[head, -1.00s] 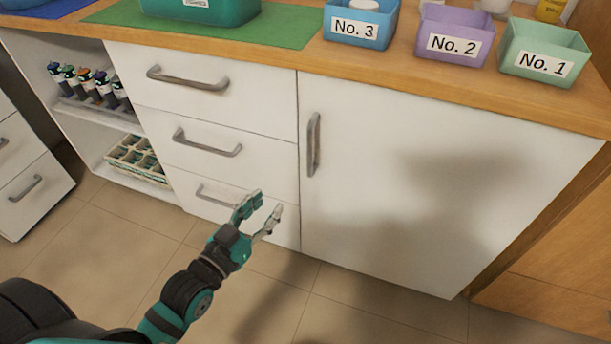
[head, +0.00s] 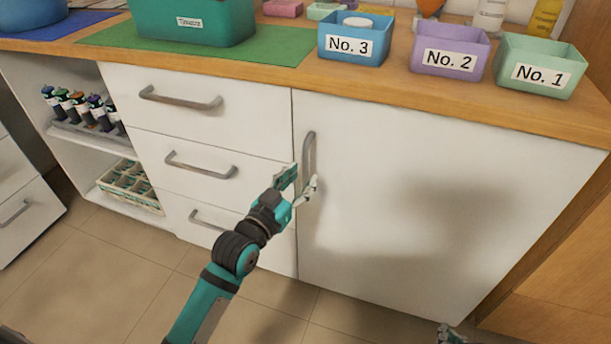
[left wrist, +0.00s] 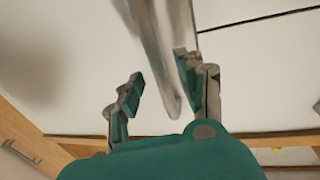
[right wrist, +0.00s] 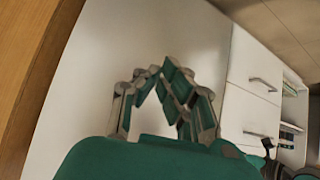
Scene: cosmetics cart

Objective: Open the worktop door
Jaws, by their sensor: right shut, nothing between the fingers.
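The worktop door (head: 430,215) is a white cabinet front under the wooden worktop, and it is closed. Its grey vertical handle (head: 309,152) sits at the door's left edge. My left gripper (head: 301,180) is at the lower end of this handle, with fingers apart. In the left wrist view the handle (left wrist: 165,60) reaches down between the open fingers of the left gripper (left wrist: 160,90). My right gripper (right wrist: 160,78) has its fingertips together and is empty; the door (right wrist: 130,40) is in front of it. Only its tip shows at the bottom of the head view (head: 450,335).
White drawers (head: 200,130) with grey handles stand left of the door. The worktop (head: 470,108) carries bins No. 3 (head: 352,38), No. 2 (head: 450,50) and No. 1 (head: 541,68). An open shelf (head: 75,140) is further left. A wooden panel (head: 560,280) stands at the right.

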